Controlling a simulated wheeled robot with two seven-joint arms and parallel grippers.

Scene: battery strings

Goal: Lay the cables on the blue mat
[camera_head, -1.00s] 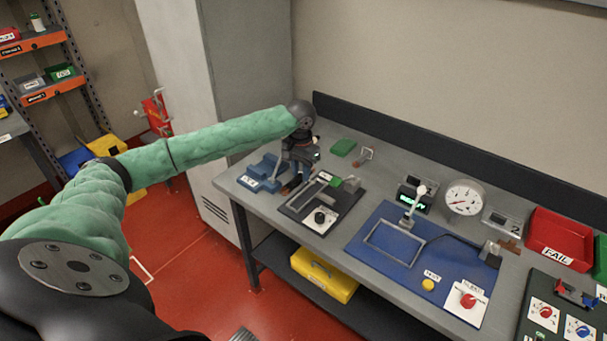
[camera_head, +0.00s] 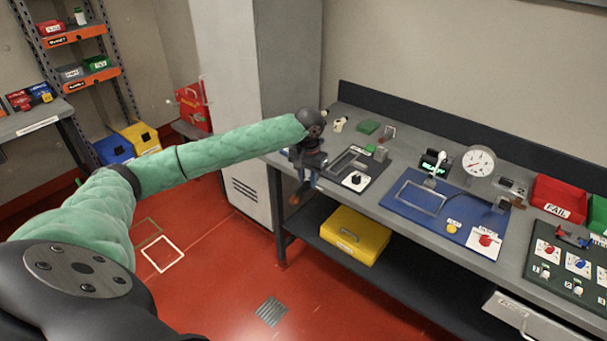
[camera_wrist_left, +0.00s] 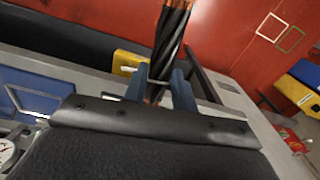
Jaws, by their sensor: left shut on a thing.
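The blue mat (camera_head: 468,212) lies on the workbench, with a grey rectangular frame (camera_head: 402,203), a yellow button and a red knob on it. Part of the mat also shows in the left wrist view (camera_wrist_left: 38,101). My left gripper (camera_head: 302,183) is at the bench's left end, well left of the mat, pointing down. In the left wrist view its blue fingers (camera_wrist_left: 160,88) are shut on a bundle of black cables (camera_wrist_left: 170,42) with reddish-brown strands. In the head view the cables are mostly hidden by the gripper. My right gripper is not in view.
A dark plate with a black knob (camera_head: 356,179) lies between my left gripper and the mat. A dial gauge (camera_head: 478,161) and a red FAIL bin (camera_head: 558,198) stand behind and right of the mat. A yellow case (camera_head: 355,235) sits on the lower shelf.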

